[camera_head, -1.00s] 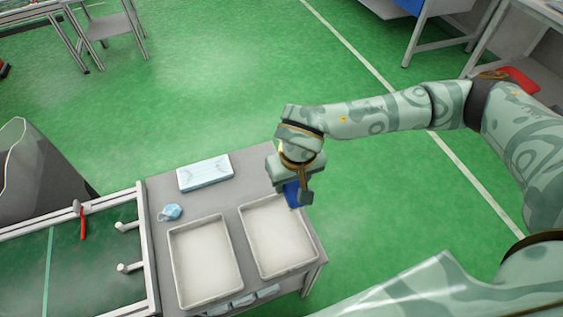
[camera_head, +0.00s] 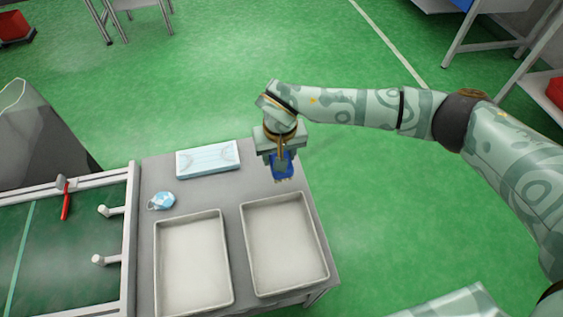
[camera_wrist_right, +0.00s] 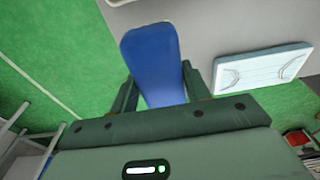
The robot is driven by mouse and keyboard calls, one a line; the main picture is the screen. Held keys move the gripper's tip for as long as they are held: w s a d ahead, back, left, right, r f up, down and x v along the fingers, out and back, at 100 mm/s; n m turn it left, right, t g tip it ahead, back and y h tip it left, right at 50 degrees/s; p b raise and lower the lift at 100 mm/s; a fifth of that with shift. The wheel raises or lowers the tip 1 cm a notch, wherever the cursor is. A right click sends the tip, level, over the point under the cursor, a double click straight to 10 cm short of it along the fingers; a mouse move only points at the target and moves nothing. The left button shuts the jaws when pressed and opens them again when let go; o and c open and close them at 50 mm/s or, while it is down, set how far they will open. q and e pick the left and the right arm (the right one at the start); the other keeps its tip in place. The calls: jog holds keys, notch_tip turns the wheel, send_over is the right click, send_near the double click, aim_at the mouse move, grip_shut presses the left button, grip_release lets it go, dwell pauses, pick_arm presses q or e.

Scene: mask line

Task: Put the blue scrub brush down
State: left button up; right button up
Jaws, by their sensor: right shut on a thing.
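The blue scrub brush (camera_head: 283,166) is held in my right gripper (camera_head: 281,158), above the back right part of the grey table (camera_head: 258,182), behind the right-hand tray. In the right wrist view the brush (camera_wrist_right: 153,62) sits between both fingers of the gripper (camera_wrist_right: 158,85), its blue body pointing away from the palm. The frames do not show clearly how high the brush is over the table top. My left gripper is not in view.
Two shallow pale trays (camera_head: 157,262) (camera_head: 326,270) stand at the table's front. A light blue mask box (camera_head: 208,158) lies at the back left, also in the wrist view (camera_wrist_right: 262,75). A crumpled blue mask (camera_head: 162,201) lies near the left edge. A conveyor (camera_head: 131,240) adjoins the left.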

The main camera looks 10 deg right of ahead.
jog(key=shift+w+d+f, duration=0.4)
jog(key=shift+w+f, duration=0.05)
jog(key=shift+f, duration=0.3)
jog(key=shift+w+d+f+b, duration=0.1)
jog(key=shift+d+f+b, duration=0.05)
jog(key=shift+f+b, duration=0.2)
notch_tip(320, 180, down, 3)
jog(key=shift+d+b, duration=0.1)
jog(key=shift+b, duration=0.85)
jog(key=shift+w+f, duration=0.1)
jog(key=shift+f, duration=0.15)
jog(key=shift+r, duration=0.25)
jog(key=shift+c, duration=0.4)
jog(key=shift+f, duration=0.15)
jog(key=o, duration=1)
jog(key=shift+c, duration=0.2)
